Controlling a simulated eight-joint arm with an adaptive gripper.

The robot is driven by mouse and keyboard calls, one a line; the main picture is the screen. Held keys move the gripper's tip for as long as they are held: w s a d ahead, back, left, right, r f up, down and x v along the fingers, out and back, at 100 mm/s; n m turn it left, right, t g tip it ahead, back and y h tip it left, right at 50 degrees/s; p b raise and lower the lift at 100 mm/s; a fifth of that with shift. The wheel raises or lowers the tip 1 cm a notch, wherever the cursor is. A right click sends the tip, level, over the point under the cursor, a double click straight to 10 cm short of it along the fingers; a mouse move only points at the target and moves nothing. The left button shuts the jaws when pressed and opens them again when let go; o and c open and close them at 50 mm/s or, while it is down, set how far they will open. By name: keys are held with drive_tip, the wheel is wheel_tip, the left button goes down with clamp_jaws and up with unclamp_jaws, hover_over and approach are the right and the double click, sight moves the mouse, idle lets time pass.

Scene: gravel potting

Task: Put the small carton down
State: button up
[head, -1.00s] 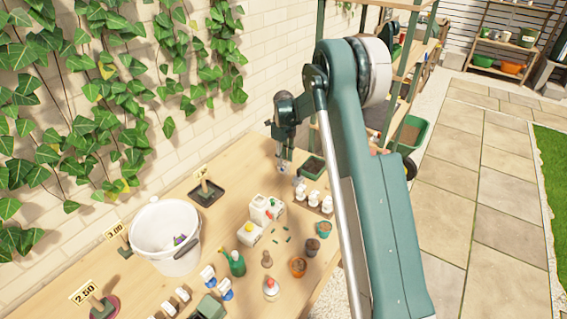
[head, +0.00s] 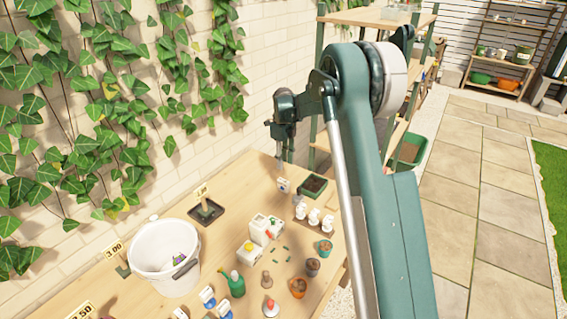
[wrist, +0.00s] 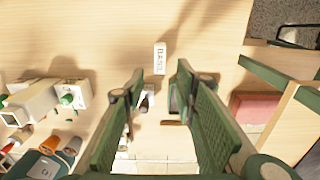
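The small carton (head: 283,185) is white with a dark mark and rests on the wooden bench, left of the soil tray. In the wrist view, a narrow white face lettered BASIL (wrist: 160,58) lies ahead of the fingertips and appears to be this carton. My gripper (head: 280,165) hangs above the carton in the head view. Its fingers are small there. In the wrist view my gripper (wrist: 160,85) has its two green fingers spread wide, with nothing held between them.
A soil tray (head: 314,198) and white bottles (head: 313,216) stand right of the carton. Larger white cartons (head: 252,256), pots (head: 299,287) and a bucket (head: 165,270) stand nearer. A shelf (wrist: 275,80) rises beyond the bench end. Bare wood lies wallward of the carton.

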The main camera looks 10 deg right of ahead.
idle(0.4)
drive_tip(key=s+r+n+t, duration=0.3)
drive_tip(key=s+r+n, duration=1)
drive_tip(key=s+r, duration=1.2)
drive_tip(key=s+f+n+t, duration=0.2)
drive_tip(key=s+n, duration=0.5)
drive_tip(key=s, duration=0.9)
drive_tip(key=s+d+f+n+t, duration=0.1)
drive_tip(key=s+f+n, duration=0.3)
drive_tip(key=s, duration=1.2)
drive_tip(key=n+t, duration=0.1)
drive_tip(key=n, duration=0.2)
drive_tip(key=shift+s, duration=0.35)
drive_tip(key=shift+f, duration=0.25)
drive_tip(key=shift+f+b, duration=0.45)
drive_tip(key=shift+b, duration=0.1)
